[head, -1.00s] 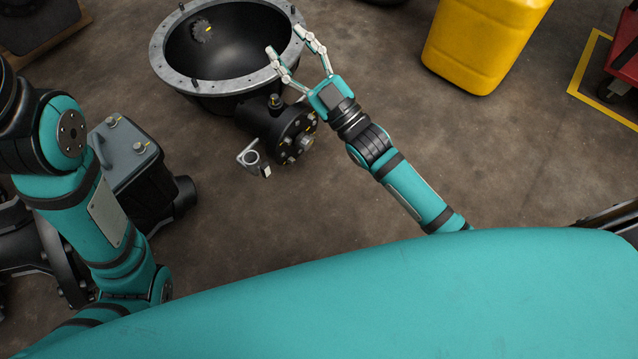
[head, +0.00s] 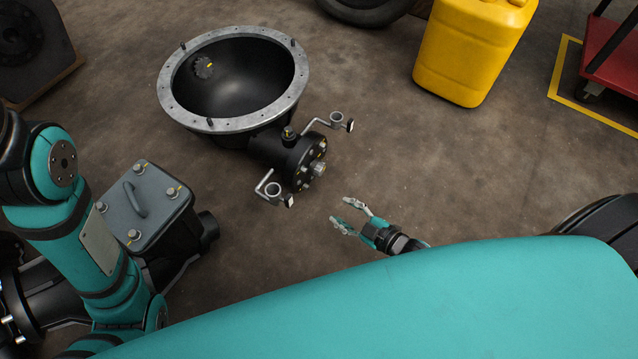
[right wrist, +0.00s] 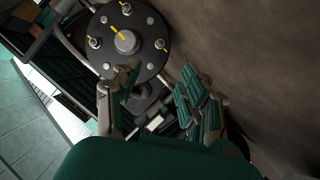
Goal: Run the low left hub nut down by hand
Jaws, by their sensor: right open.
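The black round hub (head: 312,170) sticks out from the bowl-shaped housing in the head view, with nuts around its face. In the right wrist view the hub face (right wrist: 128,45) shows a large centre boss, several small nuts (right wrist: 95,42) and yellow marks. I cannot tell which is the low left nut there. My right gripper (head: 341,212) is open and empty, apart from the hub, below and to its right in the head view. Its spread fingers also show in the right wrist view (right wrist: 160,85). My left arm comes in at the left; its gripper is out of the picture.
The bowl housing (head: 172,99) has a grey flanged rim with studs. Brackets (head: 271,188) stick out on both sides of the hub. A black gearbox with a grey lid (head: 150,210) stands at left, a yellow can (head: 468,50) behind. The floor right of the hub is clear.

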